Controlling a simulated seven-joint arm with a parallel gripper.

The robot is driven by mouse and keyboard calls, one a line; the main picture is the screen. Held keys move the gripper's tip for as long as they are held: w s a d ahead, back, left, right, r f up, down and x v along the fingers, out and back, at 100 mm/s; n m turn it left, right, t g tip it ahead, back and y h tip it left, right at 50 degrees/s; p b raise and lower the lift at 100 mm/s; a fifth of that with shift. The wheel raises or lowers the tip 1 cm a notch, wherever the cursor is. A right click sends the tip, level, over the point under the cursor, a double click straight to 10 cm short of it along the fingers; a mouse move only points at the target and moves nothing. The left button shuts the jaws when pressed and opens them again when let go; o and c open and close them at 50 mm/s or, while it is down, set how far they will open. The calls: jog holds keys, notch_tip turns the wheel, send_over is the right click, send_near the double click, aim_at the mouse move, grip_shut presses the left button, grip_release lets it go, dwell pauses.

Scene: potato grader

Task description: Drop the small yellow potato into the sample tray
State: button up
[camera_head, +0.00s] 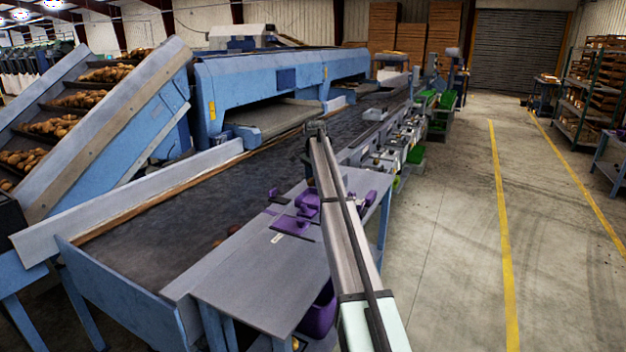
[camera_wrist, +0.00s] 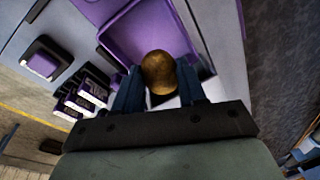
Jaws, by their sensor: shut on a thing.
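The small yellow potato (camera_wrist: 158,75) sits between the two fingers of my gripper (camera_wrist: 159,74) in the wrist view, and the gripper is shut on it. A purple tray (camera_wrist: 198,24), which looks like the sample tray, lies behind the potato in that view. The potato overlaps the tray's near edge; its height above the tray is hard to tell. In the head view, a flat purple tray (camera_head: 291,224) lies on the grey side table, left of my arm. My fingers and the potato cannot be made out there.
The grey side table (camera_head: 255,285) also holds small purple-and-dark items (camera_wrist: 85,95) and a purple block (camera_wrist: 42,62). The dark conveyor belt (camera_head: 150,240) runs beside it, with a few reddish potatoes near its edge. A purple bin (camera_head: 319,312) is below the table.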

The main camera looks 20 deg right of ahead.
jog(key=shift+f, duration=2.7)
jog(key=o, duration=1.4)
jog(key=shift+o, duration=0.2)
jog(key=shift+r, duration=0.1)
jog(key=shift+r, duration=3.45)
